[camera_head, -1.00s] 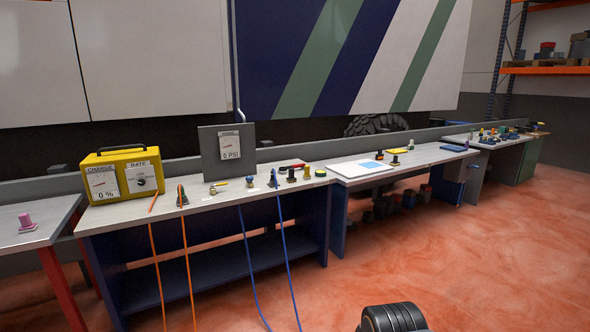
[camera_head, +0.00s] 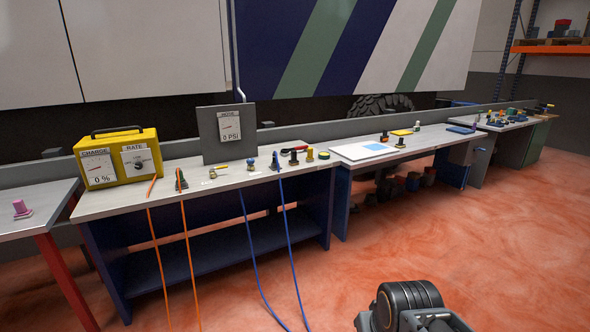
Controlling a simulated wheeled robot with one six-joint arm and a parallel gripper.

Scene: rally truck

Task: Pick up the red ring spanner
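A small thin red object (camera_head: 294,149) lies at the back of the grey-topped workbench (camera_head: 225,184), behind a black knob-like piece (camera_head: 294,158). It may be the red ring spanner, but it is too small and partly hidden to tell its shape. Part of my own arm shows at the bottom edge, right of centre, well in front of the bench. The fingers of my gripper do not show.
A yellow charger box (camera_head: 118,160) and a grey gauge panel (camera_head: 228,134) stand on the bench. Orange and blue cables hang over its front edge. A white board (camera_head: 372,149) lies to the right. The reddish floor (camera_head: 470,225) in front is clear.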

